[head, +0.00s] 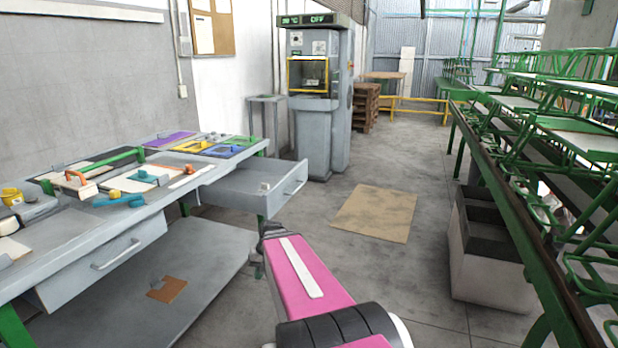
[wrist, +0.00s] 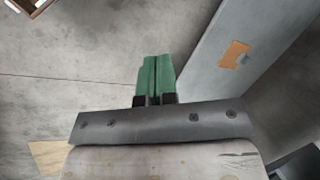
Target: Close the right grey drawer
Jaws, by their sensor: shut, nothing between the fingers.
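The right grey drawer (head: 235,193) sticks out of the workbench, pulled well open, with a small pale item inside. Its front has a light bar handle (head: 295,187) facing right. My gripper (wrist: 155,75) shows in the wrist view with its green fingers together and nothing between them. In the head view the end of my arm is just below and in front of the drawer, and the fingers are mostly hidden. I cannot tell any contact with the drawer. The drawer is not clearly identifiable in the wrist view.
The grey workbench (head: 75,238) holds several tools and coloured trays. A left drawer (head: 105,262) and a lower shelf (head: 150,290) are under it. A grey machine (head: 315,130) stands behind. Green racks (head: 540,120) and a bin (head: 485,260) line the right. Floor between is open, with a cardboard sheet (head: 375,213).

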